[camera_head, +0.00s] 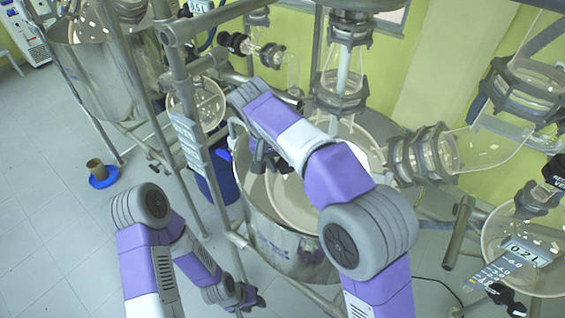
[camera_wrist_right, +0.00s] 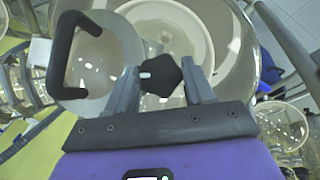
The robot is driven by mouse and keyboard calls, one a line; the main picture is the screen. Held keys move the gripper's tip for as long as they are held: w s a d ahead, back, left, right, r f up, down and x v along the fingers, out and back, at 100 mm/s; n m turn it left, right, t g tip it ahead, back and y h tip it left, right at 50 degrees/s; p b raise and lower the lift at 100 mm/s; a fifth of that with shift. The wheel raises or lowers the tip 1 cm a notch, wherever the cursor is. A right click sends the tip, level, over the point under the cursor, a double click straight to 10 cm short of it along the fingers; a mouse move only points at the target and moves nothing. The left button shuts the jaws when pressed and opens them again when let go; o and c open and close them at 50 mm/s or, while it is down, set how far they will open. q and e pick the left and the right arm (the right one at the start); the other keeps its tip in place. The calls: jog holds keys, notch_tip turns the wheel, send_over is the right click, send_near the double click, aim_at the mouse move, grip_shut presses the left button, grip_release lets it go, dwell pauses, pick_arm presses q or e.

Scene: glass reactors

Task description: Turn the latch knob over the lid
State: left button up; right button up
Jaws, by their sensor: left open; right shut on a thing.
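The black latch knob (camera_wrist_right: 160,75) sits between the two grey fingers of my right gripper (camera_wrist_right: 161,88) in the right wrist view. The fingers are shut on it. A black bar handle (camera_wrist_right: 60,48) stands left of the knob, over a round pale lid-like surface (camera_wrist_right: 118,48). In the head view my right gripper (camera_head: 262,163) reaches over the steel vessel (camera_head: 268,236), and my arm hides the knob. My left gripper (camera_head: 247,298) is low at the bottom of the head view, apart from the vessel. It is open and small there.
Metal frame posts (camera_head: 176,62) stand left of the vessel. Glass pipe joints (camera_head: 425,156) are close on its right, and a glass column (camera_head: 342,85) is above. A second steel vessel (camera_head: 100,72) is at the upper left.

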jog(key=shift+d+f+m+y+b, duration=0.1)
jog(key=shift+m+y+b, duration=0.35)
jog(key=shift+m+y, duration=0.3)
jog(key=shift+m, duration=0.25)
jog(key=o, duration=1)
jog(key=shift+o, duration=0.2)
notch_tip(320, 180, up, 8)
jog(key=s+a+p, duration=0.1)
jog(key=shift+f+p, duration=0.2)
jog(key=shift+p, duration=0.1)
